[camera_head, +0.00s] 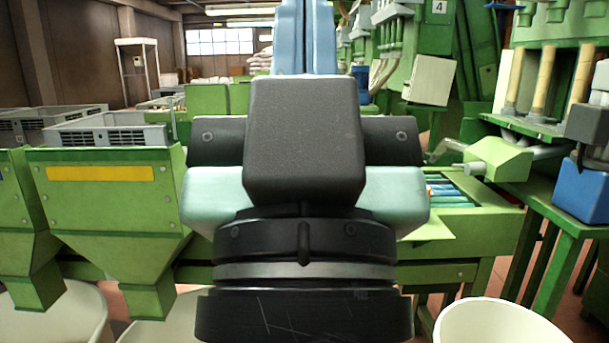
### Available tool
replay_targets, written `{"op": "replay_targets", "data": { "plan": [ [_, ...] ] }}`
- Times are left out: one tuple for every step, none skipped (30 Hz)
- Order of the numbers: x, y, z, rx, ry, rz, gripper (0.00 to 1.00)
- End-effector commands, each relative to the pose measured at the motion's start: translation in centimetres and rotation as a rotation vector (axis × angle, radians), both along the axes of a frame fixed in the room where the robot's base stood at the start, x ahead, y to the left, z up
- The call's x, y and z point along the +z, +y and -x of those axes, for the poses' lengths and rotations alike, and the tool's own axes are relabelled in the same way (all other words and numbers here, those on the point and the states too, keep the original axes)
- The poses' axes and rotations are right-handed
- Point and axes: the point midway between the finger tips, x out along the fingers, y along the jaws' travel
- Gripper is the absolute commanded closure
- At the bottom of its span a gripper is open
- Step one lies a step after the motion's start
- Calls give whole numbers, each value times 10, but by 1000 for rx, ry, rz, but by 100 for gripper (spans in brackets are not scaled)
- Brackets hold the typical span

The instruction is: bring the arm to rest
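My own arm (305,140) fills the middle of the head view, close to the camera. I see a dark grey block, pale teal housings, and a black round joint with a silver ring below. A light blue upright part rises behind the block to the top edge; I cannot tell whether it belongs to my arm. No gripper fingers show, so I cannot see my gripper or whether it holds anything. The arm hides the middle of the scene.
Green hoppers (110,215) with grey crates (110,128) on top stand at left. A green machine bench (455,225) stands right of my arm. A white round tub (498,322) is at the lower right. A blue box (583,190) sits on a green stand at far right.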

Motion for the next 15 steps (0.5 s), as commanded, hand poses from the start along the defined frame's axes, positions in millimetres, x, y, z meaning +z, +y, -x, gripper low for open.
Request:
{"op": "replay_targets", "data": {
  "plan": [
    [33, 0, 0, 1, 0, -1, 100],
    [42, 0, 0, 1, 0, -1, 100],
    [55, 0, 0, 2, 1, -1, 100],
    [65, 0, 0, 2, 1, -1, 100],
    [74, 0, 0, 2, 1, -1, 100],
    [86, 0, -1, 2, 1, -1, 100],
    [96, 0, -1, 3, 1, -1, 100],
    [105, 0, -1, 3, 1, -1, 100],
    [117, 0, -1, 3, 1, -1, 100],
    [127, 0, -1, 3, 1, -1, 100],
    [136, 0, -1, 4, 1, -1, 100],
    [148, 0, -1, 4, 1, -1, 100],
    [158, 0, -1, 4, 1, -1, 100],
    [167, 0, -1, 4, 1, -1, 100],
    [180, 1, -1, 4, 1, -1, 100]
  ]
}}
